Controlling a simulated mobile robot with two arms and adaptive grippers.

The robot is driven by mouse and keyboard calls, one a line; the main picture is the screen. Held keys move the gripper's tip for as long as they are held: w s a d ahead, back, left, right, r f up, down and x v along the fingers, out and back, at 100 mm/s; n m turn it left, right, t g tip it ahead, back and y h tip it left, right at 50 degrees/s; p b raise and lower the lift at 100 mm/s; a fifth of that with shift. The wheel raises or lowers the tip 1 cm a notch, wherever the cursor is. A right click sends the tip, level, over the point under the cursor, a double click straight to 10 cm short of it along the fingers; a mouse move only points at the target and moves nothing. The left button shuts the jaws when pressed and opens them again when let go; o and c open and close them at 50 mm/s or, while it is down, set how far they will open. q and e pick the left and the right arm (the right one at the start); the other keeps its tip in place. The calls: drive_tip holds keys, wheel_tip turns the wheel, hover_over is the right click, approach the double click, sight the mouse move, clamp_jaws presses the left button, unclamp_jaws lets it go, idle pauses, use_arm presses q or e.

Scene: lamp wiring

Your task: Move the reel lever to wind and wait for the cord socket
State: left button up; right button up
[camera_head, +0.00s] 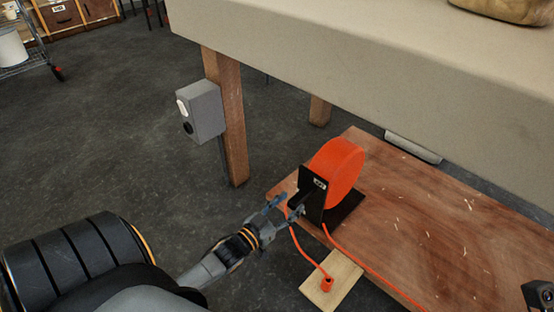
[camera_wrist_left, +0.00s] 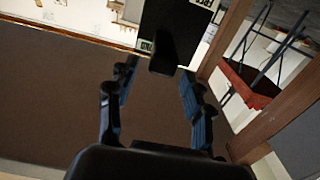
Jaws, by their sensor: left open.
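The orange cord reel (camera_head: 337,168) stands in a black bracket (camera_head: 312,200) on a wooden board. In the left wrist view, the dark reel lever (camera_wrist_left: 163,56) shows in front of the black bracket plate (camera_wrist_left: 178,22), with small white labels at the plate's edges. My left gripper (camera_head: 281,207) is open beside the bracket. In the left wrist view, its fingertips (camera_wrist_left: 157,78) lie to either side of the lever's end, with gaps visible. The orange cord socket (camera_head: 327,284) is on a pale wood strip (camera_head: 336,290), its cord leading up toward the reel.
A beige-topped table (camera_head: 350,60) overhangs the board (camera_head: 430,225) from behind. A grey box (camera_head: 202,110) is fixed to its wooden leg (camera_head: 229,120). A second orange cord (camera_head: 372,268) runs across the board.

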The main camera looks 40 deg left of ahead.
use_arm(q)
drive_tip(key=s, duration=0.5)
drive_tip(key=shift+s+a, duration=0.15)
drive_tip(key=shift+a, duration=0.1)
